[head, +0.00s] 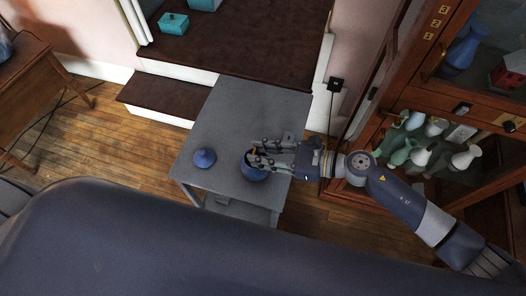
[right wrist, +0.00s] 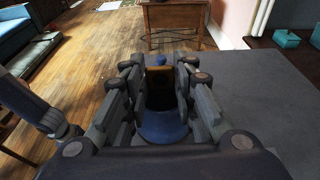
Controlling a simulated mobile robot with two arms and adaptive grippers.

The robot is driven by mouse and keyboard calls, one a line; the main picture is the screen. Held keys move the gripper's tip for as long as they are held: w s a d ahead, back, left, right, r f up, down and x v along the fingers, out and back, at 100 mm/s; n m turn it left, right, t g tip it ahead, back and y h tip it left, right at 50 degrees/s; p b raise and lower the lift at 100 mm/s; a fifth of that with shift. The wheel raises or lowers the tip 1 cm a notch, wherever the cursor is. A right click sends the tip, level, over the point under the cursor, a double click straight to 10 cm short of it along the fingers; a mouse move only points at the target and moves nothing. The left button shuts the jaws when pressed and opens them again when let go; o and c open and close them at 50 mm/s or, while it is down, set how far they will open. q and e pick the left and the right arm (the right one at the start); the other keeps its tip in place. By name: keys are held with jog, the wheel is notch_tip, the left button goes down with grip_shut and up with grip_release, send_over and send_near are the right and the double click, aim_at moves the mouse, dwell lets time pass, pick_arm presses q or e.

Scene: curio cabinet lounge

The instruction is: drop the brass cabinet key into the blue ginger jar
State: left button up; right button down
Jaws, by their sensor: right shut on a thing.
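The blue ginger jar (head: 256,174) stands open on a grey side table (head: 232,112), and its blue lid (head: 204,158) rests apart to its left. My right gripper (head: 254,154) reaches in from the right, over the jar's mouth. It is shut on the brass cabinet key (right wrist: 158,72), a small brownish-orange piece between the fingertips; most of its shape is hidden. The jar (right wrist: 162,127) also shows below the fingers in the right wrist view, with its dark opening under the key. I cannot tell whether the key is inside the rim. My left gripper is not in view.
A wooden glass-fronted cabinet (head: 378,140) with several vases stands to the right. A dark raised ledge (head: 250,45) with a teal box (head: 173,24) lies behind the table. A wooden desk (head: 22,75) is at far left. The table's back half is clear.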

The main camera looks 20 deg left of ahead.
jog(key=c, duration=1.2)
grip_release()
jog(key=v, duration=1.2)
